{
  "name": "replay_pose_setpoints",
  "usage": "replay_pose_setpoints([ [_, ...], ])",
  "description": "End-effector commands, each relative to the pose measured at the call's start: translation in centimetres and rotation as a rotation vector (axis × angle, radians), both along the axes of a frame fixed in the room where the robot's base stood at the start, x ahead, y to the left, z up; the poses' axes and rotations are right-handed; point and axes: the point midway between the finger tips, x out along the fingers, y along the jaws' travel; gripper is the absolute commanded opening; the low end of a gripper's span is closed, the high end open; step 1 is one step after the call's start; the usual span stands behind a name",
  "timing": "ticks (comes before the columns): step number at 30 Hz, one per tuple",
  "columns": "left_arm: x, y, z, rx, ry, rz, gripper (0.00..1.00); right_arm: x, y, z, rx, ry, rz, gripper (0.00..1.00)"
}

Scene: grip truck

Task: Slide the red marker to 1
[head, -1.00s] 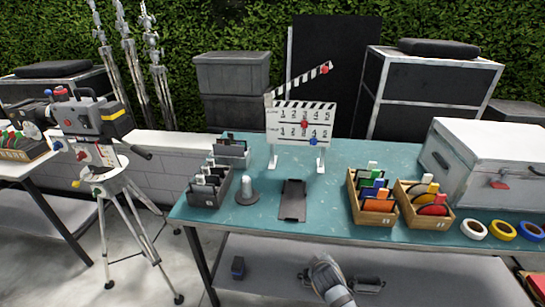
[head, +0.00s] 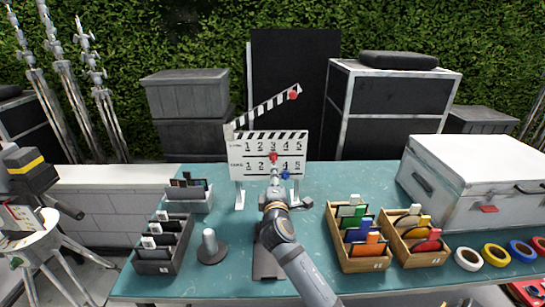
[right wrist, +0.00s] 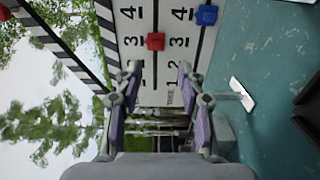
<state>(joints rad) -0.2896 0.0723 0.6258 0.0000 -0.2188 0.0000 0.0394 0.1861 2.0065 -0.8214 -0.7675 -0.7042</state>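The white clapperboard (head: 240,157) stands upright at the back of the teal table. The red marker (head: 273,157) sits on its upper slot, at the 3. The right wrist view shows this red marker (right wrist: 155,41) too, beyond my fingertips. A blue marker (head: 285,175) is on the lower slot, near the 4; it also shows in the right wrist view (right wrist: 206,14). My right gripper (head: 275,181) is in front of the board, just below the red marker. Its fingers (right wrist: 158,76) are apart with nothing between them. My left gripper is out of view.
A grey cone-shaped object (head: 210,242) and a dark card holder (head: 163,262) stand left of my arm. Wooden card trays (head: 368,265) and a white case (head: 470,165) stand to the right. Tape rolls (head: 468,259) lie at the front right.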

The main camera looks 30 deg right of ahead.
Motion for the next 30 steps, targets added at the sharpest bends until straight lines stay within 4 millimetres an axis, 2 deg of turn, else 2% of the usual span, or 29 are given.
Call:
replay_pose_setpoints([
  [5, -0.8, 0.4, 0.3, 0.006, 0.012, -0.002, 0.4, 0.9, -0.5, 0.1, 0.001, 0.002, 0.0, 0.4],
  [11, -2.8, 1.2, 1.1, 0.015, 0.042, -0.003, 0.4, 4.4, -2.8, 0.1, 0.002, 0.002, -0.001, 0.4],
  [14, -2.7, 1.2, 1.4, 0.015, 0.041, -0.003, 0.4, 6.2, -3.8, 0.0, 0.004, 0.002, -0.001, 0.4],
  [18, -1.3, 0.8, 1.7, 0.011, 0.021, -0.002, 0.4, 8.0, -4.9, -0.1, 0.005, 0.002, 0.0, 0.4],
  [22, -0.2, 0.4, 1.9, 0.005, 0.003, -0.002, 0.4, 8.7, -5.4, -0.2, 0.007, 0.002, 0.0, 0.4],
  [30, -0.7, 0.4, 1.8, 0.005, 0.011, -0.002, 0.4, 8.9, -5.5, -0.3, 0.007, 0.002, 0.001, 0.4],
])
